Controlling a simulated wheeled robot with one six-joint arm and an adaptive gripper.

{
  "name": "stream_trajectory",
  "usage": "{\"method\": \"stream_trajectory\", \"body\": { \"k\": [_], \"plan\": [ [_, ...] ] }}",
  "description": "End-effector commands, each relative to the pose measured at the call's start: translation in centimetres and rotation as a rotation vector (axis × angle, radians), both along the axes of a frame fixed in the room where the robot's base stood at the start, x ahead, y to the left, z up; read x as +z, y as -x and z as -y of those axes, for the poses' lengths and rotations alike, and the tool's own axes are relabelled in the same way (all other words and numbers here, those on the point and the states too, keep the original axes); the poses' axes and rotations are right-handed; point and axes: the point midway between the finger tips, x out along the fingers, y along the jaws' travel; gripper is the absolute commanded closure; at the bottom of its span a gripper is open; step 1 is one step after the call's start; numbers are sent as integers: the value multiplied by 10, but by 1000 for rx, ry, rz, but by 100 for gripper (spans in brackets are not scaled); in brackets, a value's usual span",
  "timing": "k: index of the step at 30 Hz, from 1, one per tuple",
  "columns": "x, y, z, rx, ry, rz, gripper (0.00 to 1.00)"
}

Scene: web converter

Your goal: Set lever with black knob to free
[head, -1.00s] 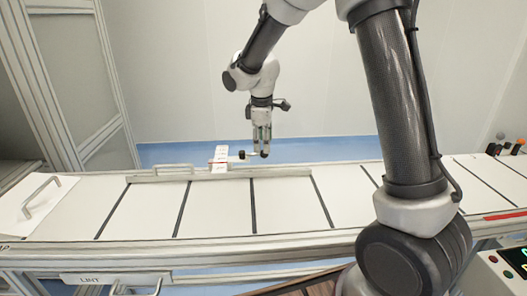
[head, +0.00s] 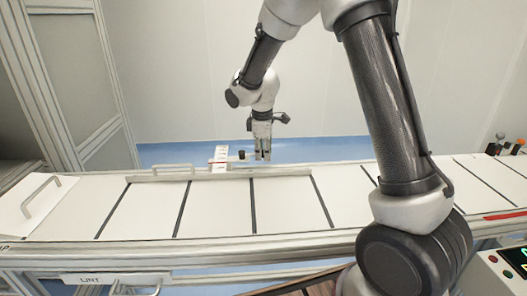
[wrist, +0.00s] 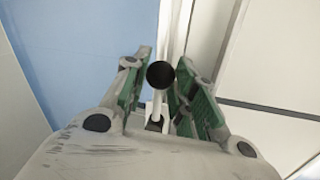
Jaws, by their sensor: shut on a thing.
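The round black knob (wrist: 160,75) of the lever shows in the wrist view between the green-padded fingers of my gripper (wrist: 156,86). A thin pale shaft (wrist: 158,104) runs from the knob back between the fingers. My gripper is shut on the lever, though the contact itself is not clear. In the head view my gripper (head: 262,157) points down at the far edge of the machine's table. A small dark knob (head: 241,154) shows just left of it beside a white labelled plate (head: 220,158) with red marks. I cannot tell whether it is the same knob.
The long pale table (head: 215,207) has dark cross slots. A low rail (head: 275,174) runs along its far side, with a metal handle (head: 173,168) to the left. A panel with a handle (head: 42,195) lies at the left end.

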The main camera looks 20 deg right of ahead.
Motion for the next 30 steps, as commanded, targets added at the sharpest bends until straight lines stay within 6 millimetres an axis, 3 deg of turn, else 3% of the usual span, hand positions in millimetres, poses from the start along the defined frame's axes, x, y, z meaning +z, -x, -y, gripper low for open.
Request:
{"method": "stream_trajectory", "body": {
  "k": [14,30],
  "plan": [
    [0,5,-2,-137,0,0,100],
    [1,29,-21,-627,0,1,100]
  ]
}}
